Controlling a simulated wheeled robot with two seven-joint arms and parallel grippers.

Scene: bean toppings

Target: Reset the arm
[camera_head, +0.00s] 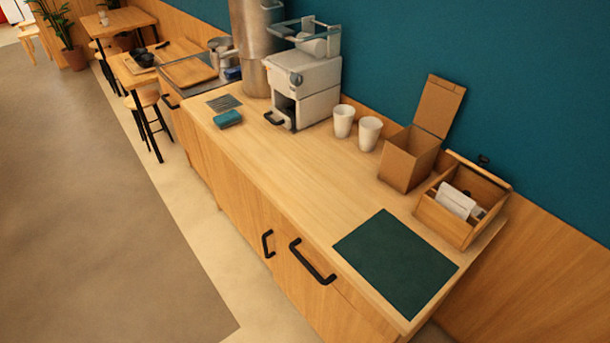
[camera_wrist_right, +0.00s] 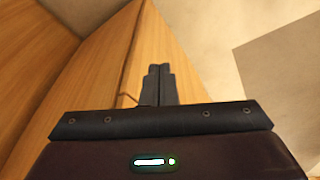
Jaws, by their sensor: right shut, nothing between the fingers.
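My right gripper (camera_wrist_right: 160,70) shows in the right wrist view with its two black fingers together and nothing between them. It points down past the wooden cabinet front (camera_wrist_right: 105,75) toward the pale floor (camera_wrist_right: 200,50). No gripper or arm shows in the head view. My left gripper is in neither view.
The wooden counter (camera_head: 290,180) holds a dark green mat (camera_head: 395,262), an open cardboard box (camera_head: 408,160), a wooden organizer (camera_head: 447,217), two white cups (camera_head: 343,121), a white machine (camera_head: 305,85) and a teal cloth (camera_head: 228,119). Black handles (camera_head: 310,262) stick out in front. The floor (camera_head: 80,210) is clear.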

